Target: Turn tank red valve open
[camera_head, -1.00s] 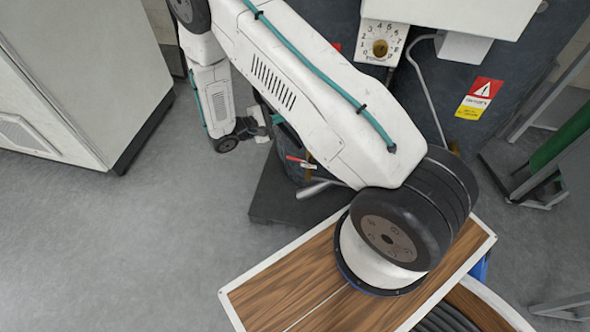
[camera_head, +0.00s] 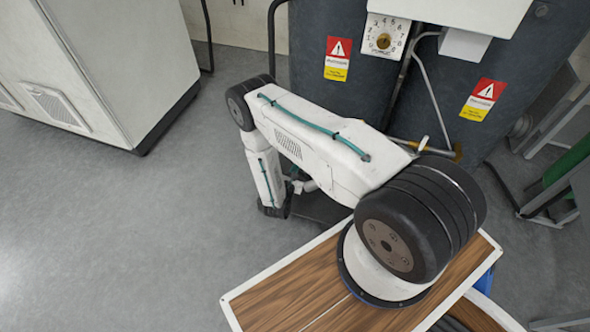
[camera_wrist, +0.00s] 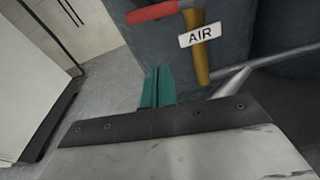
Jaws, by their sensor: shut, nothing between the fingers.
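The red valve handle (camera_wrist: 152,12) is at the top edge of the wrist view, in front of the dark tank (camera_wrist: 160,48). A brass pipe (camera_wrist: 202,70) with a white "AIR" label (camera_wrist: 199,35) is to its right. My gripper (camera_wrist: 158,72) shows teal fingers, shut and empty. In the picture the fingertips are below the red handle and left of the brass pipe, apart from both. In the head view the dark tanks (camera_head: 350,92) stand behind my arm, which hides the red handle and the gripper fingers there.
A metal pipe (camera_wrist: 265,65) runs right of the brass pipe. In the head view, a white cabinet (camera_head: 100,70) stands at the left and a numbered dial (camera_head: 383,41) is on the tank front. Grey floor (camera_head: 150,230) is clear at the left.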

